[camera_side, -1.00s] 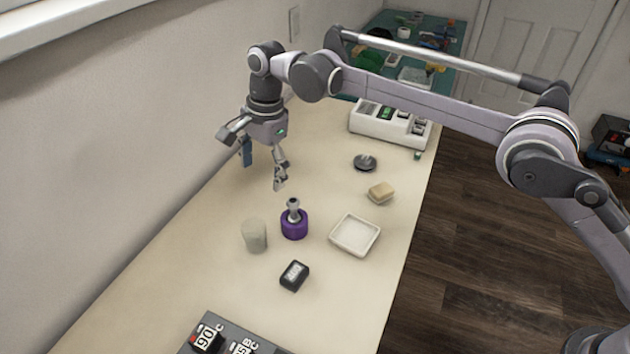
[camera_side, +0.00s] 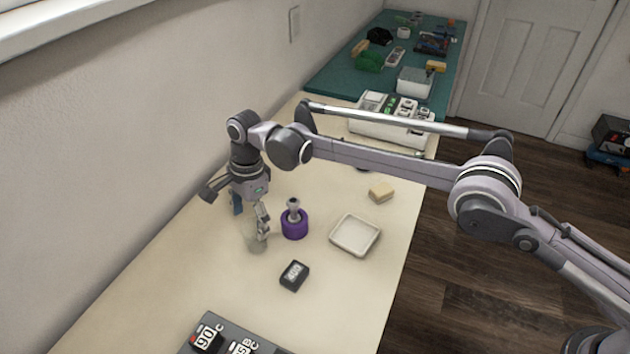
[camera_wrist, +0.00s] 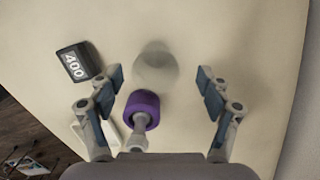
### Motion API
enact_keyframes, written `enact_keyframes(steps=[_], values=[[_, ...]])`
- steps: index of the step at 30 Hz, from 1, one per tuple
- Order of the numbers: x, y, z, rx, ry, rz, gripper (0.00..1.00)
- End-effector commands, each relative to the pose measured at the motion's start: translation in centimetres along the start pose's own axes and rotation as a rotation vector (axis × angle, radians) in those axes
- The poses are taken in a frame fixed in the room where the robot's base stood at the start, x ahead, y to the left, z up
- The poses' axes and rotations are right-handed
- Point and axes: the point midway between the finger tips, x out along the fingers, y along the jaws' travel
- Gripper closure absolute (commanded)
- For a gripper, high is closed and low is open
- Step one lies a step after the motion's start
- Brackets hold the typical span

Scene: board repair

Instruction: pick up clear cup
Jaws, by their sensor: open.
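The clear cup (camera_side: 254,241) stands on the beige bench, left of a purple-based tool, partly hidden by a finger in the side view. In the wrist view the cup (camera_wrist: 156,66) is a pale translucent round shape, ahead of and roughly centred between the fingers. My gripper (camera_side: 250,222) is above and right behind the cup in the side view. In the wrist view my gripper (camera_wrist: 160,88) has its two fingers spread wide, with nothing held.
The purple-based tool (camera_side: 294,224) stands close right of the cup; it also shows between the fingers in the wrist view (camera_wrist: 141,108). A black block marked 400 (camera_side: 294,276) and a white tray (camera_side: 355,236) are nearby. A sponge (camera_side: 381,192) lies farther back.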

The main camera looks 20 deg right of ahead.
Motion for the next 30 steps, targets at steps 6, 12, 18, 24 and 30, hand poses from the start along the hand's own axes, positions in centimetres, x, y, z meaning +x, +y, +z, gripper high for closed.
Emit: enact_keyframes(steps=[6,12,18,24,30], values=[[2.6,0.5,-0.9,0.001,0.000,0.000,0.22],[4.3,0.5,-0.8,0.000,0.000,0.000,0.22],[4.5,0.5,-0.8,0.000,0.000,0.000,0.22],[4.5,0.5,-0.8,0.000,0.000,0.000,0.66],[4.5,0.5,-0.8,0.000,0.000,0.000,0.74]])
